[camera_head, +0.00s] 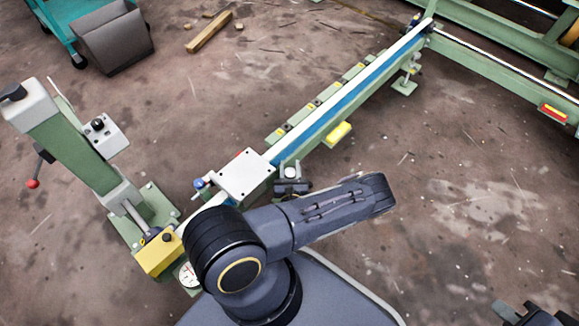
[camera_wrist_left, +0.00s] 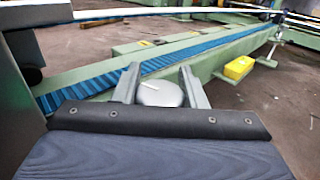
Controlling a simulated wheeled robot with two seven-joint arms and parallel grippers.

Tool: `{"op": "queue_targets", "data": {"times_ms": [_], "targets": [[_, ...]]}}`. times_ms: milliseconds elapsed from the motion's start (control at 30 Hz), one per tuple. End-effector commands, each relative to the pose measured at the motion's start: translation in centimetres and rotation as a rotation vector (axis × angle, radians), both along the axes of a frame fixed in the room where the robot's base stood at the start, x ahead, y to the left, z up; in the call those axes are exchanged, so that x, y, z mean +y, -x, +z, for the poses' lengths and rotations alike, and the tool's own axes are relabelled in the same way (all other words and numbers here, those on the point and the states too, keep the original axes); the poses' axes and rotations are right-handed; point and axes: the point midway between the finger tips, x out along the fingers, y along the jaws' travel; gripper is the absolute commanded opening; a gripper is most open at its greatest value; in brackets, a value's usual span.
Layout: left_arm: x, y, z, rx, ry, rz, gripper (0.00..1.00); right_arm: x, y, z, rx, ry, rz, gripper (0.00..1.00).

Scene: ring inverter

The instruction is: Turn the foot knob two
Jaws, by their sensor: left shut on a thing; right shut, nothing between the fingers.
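A pale grey round knob (camera_wrist_left: 160,93), which appears to be a foot knob, sits beside the green rail in the left wrist view. The two fingers of my left gripper (camera_wrist_left: 166,88) stand on either side of it, shut on it. In the head view the pale knob (camera_head: 291,172) shows beside the rail, with my left gripper (camera_head: 290,186) at it, partly hidden by my own arm. No number on the knob can be read. My right gripper (camera_head: 528,313) shows only in part at the bottom right corner, shut and away from the rail.
The long green rail with a blue strip (camera_head: 345,88) runs to the upper right. A white plate (camera_head: 245,174) lies across it. A yellow block (camera_head: 338,133) sticks out beside it. A green post (camera_head: 75,150) stands left.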

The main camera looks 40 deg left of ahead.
Motion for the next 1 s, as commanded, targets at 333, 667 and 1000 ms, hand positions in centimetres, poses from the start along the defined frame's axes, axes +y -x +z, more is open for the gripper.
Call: {"op": "queue_targets", "data": {"times_ms": [333, 667, 1000], "targets": [[-0.05, 0.03, -0.09, 0.001, 0.001, -0.006, 0.15, 0.0, 0.0, 0.01, 0.0, 0.0, 0.0, 0.0], [-0.03, 0.0, -0.06, 0.0, 0.0, -0.005, 0.59, -0.01, 0.0, 0.01, 0.0, 0.0, 0.0, 0.0], [-0.46, -0.12, -0.03, -0.001, 0.001, -0.003, 0.59, 0.0, 0.0, 0.02, 0.0, 0.0, 0.0, 0.0]]}}
